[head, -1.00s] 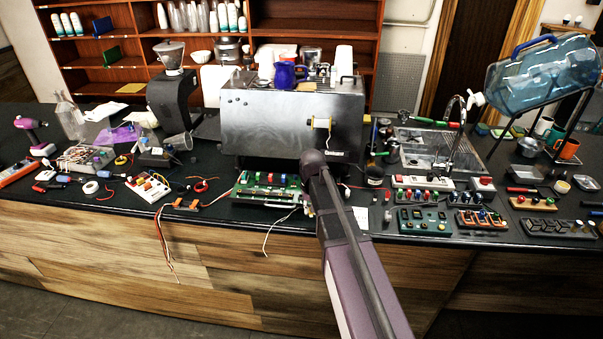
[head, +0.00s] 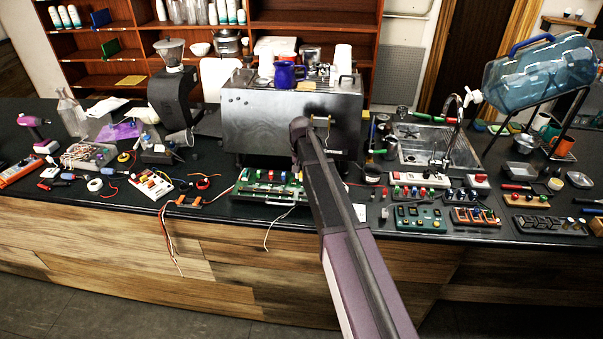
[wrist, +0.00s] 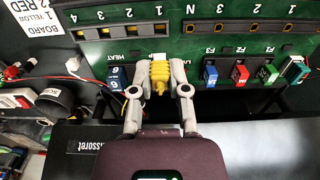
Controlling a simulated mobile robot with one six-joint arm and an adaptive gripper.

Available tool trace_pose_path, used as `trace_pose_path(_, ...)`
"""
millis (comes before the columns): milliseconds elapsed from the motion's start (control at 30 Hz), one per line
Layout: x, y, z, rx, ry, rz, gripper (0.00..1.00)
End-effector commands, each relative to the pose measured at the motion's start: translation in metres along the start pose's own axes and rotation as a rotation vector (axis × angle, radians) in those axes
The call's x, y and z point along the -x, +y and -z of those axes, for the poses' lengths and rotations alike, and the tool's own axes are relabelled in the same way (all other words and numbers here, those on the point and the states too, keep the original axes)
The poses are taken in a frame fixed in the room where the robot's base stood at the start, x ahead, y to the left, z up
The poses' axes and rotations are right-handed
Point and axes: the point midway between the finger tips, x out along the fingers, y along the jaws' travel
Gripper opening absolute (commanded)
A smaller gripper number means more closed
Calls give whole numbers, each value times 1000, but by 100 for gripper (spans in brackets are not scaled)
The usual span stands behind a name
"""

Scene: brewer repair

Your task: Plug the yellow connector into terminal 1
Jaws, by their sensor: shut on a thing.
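My gripper (wrist: 160,78) is shut on the yellow connector (wrist: 158,77), which has a ribbed body and sits between the two grey fingers. In the wrist view the connector is below terminal 1 (wrist: 160,29), the rightmost slot of the strip numbered 4, 3, 2, 1. A gap of green board shows between connector and slot. A pale piece is at the connector's upper end. The green board (head: 270,188) is on the counter in the head view, where my arm hides the gripper and connector.
Blue (wrist: 211,74), red (wrist: 240,74) and green (wrist: 267,73) plugs stand right of the connector. A dark blue block (wrist: 115,76) is close to the left finger. A paper label (wrist: 25,40) is at upper left. The steel brewer (head: 265,115) stands behind the board.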

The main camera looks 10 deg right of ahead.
Motion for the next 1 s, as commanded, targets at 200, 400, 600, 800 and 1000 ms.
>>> trace_pose_path(200,0,0,0,1,0,0,0)
trace_pose_path(400,-4,0,0,2,0,0,0)
trace_pose_path(600,-13,-1,0,2,0,0,0)
trace_pose_path(800,-27,-1,0,3,0,0,0)
trace_pose_path(1000,-41,-1,-1,3,0,0,0)
